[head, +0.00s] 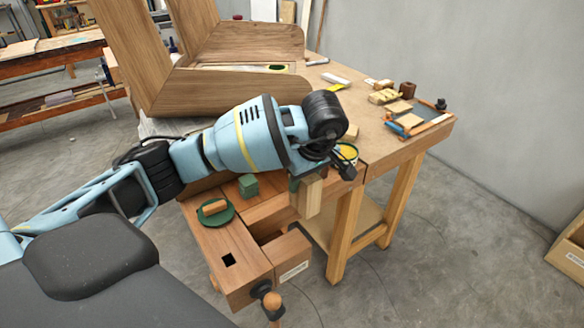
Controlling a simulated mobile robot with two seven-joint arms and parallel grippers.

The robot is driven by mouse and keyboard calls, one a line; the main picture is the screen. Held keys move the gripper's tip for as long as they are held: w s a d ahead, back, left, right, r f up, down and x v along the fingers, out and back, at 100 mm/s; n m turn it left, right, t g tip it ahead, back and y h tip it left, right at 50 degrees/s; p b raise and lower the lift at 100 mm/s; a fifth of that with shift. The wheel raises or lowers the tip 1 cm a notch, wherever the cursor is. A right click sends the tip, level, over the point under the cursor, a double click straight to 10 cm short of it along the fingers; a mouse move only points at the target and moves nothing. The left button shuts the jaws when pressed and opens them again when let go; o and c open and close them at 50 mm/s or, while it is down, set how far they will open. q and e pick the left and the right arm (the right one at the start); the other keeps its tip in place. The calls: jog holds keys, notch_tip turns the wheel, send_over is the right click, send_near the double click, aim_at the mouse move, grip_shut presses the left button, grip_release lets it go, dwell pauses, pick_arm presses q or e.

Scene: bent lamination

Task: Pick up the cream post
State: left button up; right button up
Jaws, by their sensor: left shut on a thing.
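The cream post (312,197) is a short pale block with a squared face, upright at the front edge of the workbench. My left arm comes in from the left and reaches over the bench. My left gripper (318,172) points down at the post's top and is shut on it. The wrist hides part of the fingers. I cannot tell whether the post's lower end touches anything. My right gripper is not in view.
The wooden workbench (225,246) has a green block (248,186) and a green dish (216,212) with a wooden piece near the front. A yellow-topped tin (348,152) stands just right of the wrist. A large bent wooden piece (235,92) fills the back left.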

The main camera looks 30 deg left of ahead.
pick_arm(q)
jog(key=s+d, duration=0.3)
jog(key=d, duration=0.6)
jog(key=shift+s, duration=0.35)
jog(key=shift+r, duration=0.1)
